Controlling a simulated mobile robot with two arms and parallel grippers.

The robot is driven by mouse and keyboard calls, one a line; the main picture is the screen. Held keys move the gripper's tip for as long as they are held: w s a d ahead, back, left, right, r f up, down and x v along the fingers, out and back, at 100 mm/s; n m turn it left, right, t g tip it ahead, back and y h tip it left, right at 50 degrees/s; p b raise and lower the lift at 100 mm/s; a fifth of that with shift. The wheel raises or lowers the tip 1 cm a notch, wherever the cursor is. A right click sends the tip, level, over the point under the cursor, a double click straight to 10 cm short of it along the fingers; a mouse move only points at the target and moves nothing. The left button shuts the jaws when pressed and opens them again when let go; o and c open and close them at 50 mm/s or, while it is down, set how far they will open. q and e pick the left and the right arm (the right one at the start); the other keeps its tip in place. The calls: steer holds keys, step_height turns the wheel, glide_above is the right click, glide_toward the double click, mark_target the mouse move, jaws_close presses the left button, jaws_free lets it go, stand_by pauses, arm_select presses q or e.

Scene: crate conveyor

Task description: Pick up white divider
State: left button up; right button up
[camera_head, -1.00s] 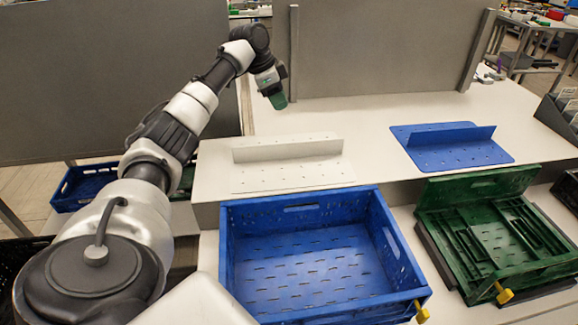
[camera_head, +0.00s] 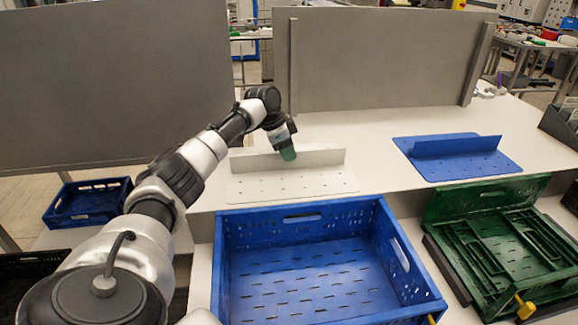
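The white divider (camera_head: 290,184) lies on the white table behind the blue crate. It is a flat plate with holes and an upright wall along it. My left gripper (camera_head: 288,154) has a green tip and is at the top edge of the divider's wall, in front of part of it. I cannot tell whether it touches the wall or whether its fingers are open. My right gripper is not in view.
An empty blue crate (camera_head: 302,217) stands in front of the divider. A blue divider (camera_head: 470,165) lies to the right on the table. A green crate (camera_head: 480,197) stands at the right. Grey panels (camera_head: 380,60) stand behind the table.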

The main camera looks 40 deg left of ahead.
mark_target(291, 169)
arm_select(q)
steer(key=x, duration=0.3)
steer(key=shift+f, duration=0.15)
steer(key=shift+s, duration=0.1)
steer(key=shift+c, duration=0.3)
jaws_close()
